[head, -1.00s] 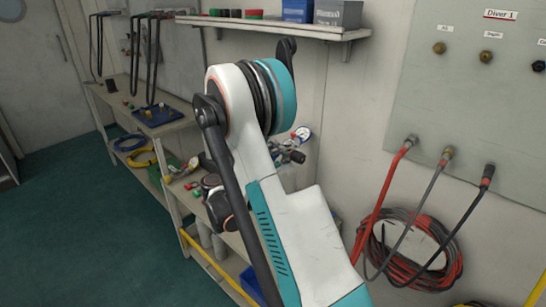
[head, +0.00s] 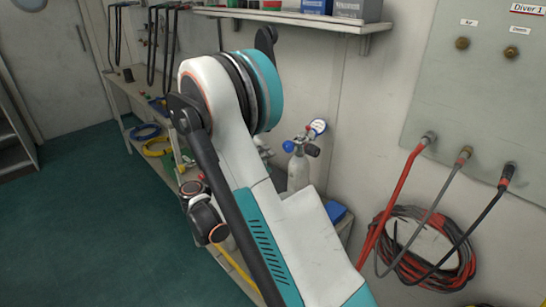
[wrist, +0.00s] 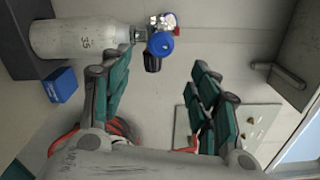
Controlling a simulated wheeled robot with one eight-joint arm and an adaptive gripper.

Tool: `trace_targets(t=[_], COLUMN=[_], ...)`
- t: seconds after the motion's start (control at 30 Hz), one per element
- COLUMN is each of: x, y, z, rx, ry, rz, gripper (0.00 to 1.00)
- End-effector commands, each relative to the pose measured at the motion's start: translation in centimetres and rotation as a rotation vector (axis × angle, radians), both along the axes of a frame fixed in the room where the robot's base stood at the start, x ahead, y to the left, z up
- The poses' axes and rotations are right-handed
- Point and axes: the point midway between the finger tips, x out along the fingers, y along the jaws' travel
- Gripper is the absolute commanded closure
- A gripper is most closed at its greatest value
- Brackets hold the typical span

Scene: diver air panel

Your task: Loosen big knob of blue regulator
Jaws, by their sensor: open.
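A regulator with a round blue knob (wrist: 160,44) and a smaller black knob (wrist: 152,63) sits on the valve of a white gas cylinder (wrist: 80,40). In the head view the blue knob (head: 288,146) is on the left of the valve, with a gauge (head: 318,126) above right and the cylinder (head: 298,174) below, partly hidden by my arm. My gripper (wrist: 161,68) is open and empty in the wrist view. The regulator shows beyond its fingertips, nearer the left finger. Contact is not visible. My arm hides the gripper in the head view.
A wall shelf (head: 290,17) with boxes hangs above the cylinder. A panel (head: 470,85) with hose fittings and a coiled red and black hose (head: 440,262) are at right. The green floor (head: 80,210) at left is clear.

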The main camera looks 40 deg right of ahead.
Motion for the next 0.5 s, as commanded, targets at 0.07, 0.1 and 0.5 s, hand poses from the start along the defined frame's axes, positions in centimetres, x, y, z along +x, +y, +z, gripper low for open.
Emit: trace_targets(t=[0.07,0.1,0.5], x=[-0.05,-0.06,-0.12], y=[0.64,0.83,1.00], z=[-0.01,-0.01,0.01], rx=[0.000,0.000,0.001], ry=[0.000,0.000,-0.014], rz=[0.001,0.001,0.001], gripper=[0.45,0.45,0.44])
